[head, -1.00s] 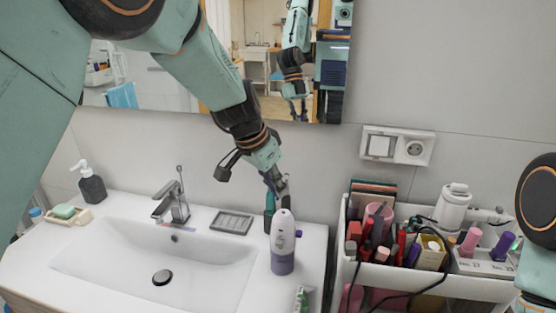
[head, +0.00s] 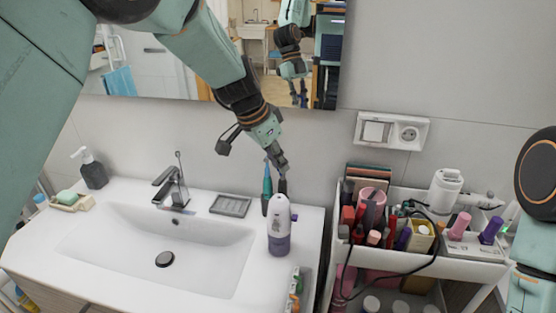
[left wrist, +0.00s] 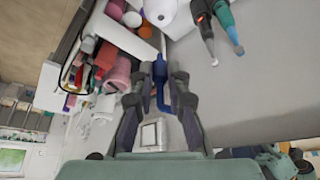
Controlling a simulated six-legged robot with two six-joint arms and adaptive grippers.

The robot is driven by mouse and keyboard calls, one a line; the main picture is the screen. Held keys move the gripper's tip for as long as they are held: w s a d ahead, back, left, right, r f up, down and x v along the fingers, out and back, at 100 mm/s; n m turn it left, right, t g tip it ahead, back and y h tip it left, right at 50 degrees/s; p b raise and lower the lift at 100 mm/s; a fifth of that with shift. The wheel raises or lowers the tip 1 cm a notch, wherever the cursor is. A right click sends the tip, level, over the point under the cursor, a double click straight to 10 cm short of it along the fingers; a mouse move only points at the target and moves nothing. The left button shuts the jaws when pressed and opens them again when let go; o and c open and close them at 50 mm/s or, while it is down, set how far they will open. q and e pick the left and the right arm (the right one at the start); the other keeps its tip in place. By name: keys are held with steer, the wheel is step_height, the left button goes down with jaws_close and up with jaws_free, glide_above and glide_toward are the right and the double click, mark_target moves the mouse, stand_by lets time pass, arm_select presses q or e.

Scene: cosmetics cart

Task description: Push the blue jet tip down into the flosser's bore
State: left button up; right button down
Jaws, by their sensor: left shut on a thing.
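The white and purple flosser (head: 279,226) stands upright at the right end of the sink counter. Its white top shows at the upper edge of the left wrist view (left wrist: 162,9). My left gripper (head: 281,171) is above and behind the flosser in the head view. In the left wrist view my left gripper (left wrist: 159,92) is shut on the blue jet tip (left wrist: 160,76), a thin blue piece between the fingers. The tip cannot be made out in the head view, and the flosser's bore is not clearly visible. My right gripper is out of view.
A teal brush (head: 267,190) and a dark brush (head: 283,186) stand close behind the flosser. A white cart (head: 452,260) with cosmetics is at the right. The sink basin (head: 160,240) and faucet (head: 171,188) are at the left. A mirror hangs behind.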

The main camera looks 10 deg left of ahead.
arm_select(q)
steer(key=shift+a+f+b, duration=0.2)
steer(key=shift+f+b, duration=0.3)
steer(key=shift+f, duration=0.1)
steer(key=shift+a+f+b, duration=0.2)
steer(key=shift+f+b, duration=0.3)
steer(key=shift+f, duration=0.1)
steer(key=f+b, duration=0.2)
steer(key=shift+d+f, duration=0.35)
steer(key=shift+f, duration=0.05)
steer(key=shift+a+f+b, duration=0.1)
steer(key=shift+f+b, duration=0.2)
steer(key=shift+a+f, duration=0.15)
steer(key=shift+a, duration=0.05)
steer(key=shift+d, duration=0.25)
steer(key=shift+a, duration=0.1)
